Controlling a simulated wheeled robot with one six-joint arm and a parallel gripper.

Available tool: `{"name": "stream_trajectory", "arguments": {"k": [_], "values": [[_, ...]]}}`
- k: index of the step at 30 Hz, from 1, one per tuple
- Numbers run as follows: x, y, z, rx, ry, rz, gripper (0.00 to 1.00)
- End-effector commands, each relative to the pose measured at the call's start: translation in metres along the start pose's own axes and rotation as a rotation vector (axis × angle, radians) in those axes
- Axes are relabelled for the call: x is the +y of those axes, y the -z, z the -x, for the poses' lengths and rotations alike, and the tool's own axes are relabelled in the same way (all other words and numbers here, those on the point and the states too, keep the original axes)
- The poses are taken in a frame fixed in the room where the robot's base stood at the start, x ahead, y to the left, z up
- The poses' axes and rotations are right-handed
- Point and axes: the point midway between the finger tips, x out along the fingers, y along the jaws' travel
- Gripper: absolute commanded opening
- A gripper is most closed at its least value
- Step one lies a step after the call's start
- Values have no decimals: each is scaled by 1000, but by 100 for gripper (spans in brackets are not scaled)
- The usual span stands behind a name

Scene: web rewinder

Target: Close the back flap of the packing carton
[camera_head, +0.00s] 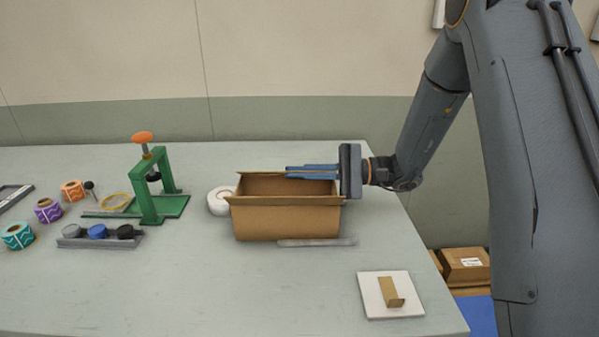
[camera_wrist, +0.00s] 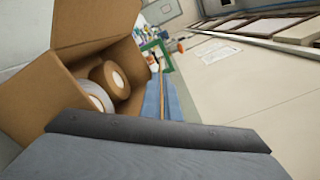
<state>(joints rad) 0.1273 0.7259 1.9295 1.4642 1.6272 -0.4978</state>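The brown packing carton (camera_head: 287,222) stands on the grey table with its top open. In the wrist view, the carton (camera_wrist: 40,95) holds two rolls, one brown (camera_wrist: 110,80) and one whitish (camera_wrist: 96,97). My gripper (camera_head: 287,172) reaches in from the right, its blue fingers level along the carton's back edge. The back flap (camera_head: 256,173) shows as a thin brown strip there. In the wrist view, a thin brown edge of the back flap (camera_wrist: 162,85) runs between the two fingers, which look closed on it. The flap's full angle is hard to see.
A green press (camera_head: 152,185) with an orange knob stands left of the carton, beside a white roll (camera_head: 219,201). Coloured rolls and a tray of caps (camera_head: 100,237) lie further left. A grey bar (camera_head: 316,242) lies in front of the carton. A white plate (camera_head: 391,296) sits front right.

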Motion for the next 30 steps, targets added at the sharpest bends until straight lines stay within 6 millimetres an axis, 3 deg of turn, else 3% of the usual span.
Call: {"name": "stream_trajectory", "arguments": {"k": [21, 24, 30], "values": [[4, 0, 0, 0, 0, 74, 0], [4, 0, 0, 0, 0, 74, 19], [5, 0, 0, 0, -1, 72, 21]]}}
